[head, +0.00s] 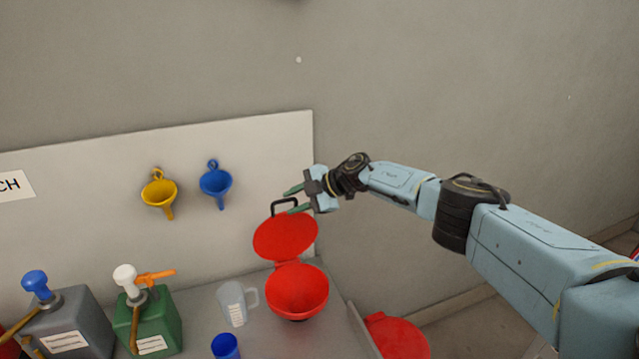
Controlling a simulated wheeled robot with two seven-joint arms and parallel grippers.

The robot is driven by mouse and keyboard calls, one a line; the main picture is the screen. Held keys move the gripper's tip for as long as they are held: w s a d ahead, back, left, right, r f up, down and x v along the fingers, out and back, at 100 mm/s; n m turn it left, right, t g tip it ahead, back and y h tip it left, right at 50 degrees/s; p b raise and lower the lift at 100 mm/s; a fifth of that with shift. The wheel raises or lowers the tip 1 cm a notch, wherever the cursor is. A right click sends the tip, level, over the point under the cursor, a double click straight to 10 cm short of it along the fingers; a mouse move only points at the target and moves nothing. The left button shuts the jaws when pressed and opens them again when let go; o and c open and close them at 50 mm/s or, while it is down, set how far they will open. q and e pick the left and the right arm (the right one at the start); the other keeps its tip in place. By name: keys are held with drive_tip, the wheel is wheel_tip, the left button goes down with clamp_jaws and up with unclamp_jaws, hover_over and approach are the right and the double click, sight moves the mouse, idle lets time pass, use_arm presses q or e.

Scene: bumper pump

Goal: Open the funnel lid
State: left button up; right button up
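The red funnel (297,293) stands on the grey bench near its right end. Its round red lid (285,237) is swung up and back on the hinge, and the funnel's mouth is uncovered. A black handle (284,203) is at the lid's top edge. My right gripper (292,199) is just above the handle, at its right side, with its two green fingers apart. I cannot tell whether a finger touches the handle. My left gripper is not in view.
A clear measuring jug (234,304) and a blue cup (225,346) stand left of the funnel. Green (150,322) and grey (75,325) pump canisters stand further left. Yellow (159,192) and blue (216,182) funnels hang on the back panel. A red round object (398,338) is below the bench's right edge.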

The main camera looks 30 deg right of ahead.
drive_tip(key=v, duration=0.8)
drive_tip(key=shift+s, duration=0.15)
drive_tip(key=shift+r, duration=0.1)
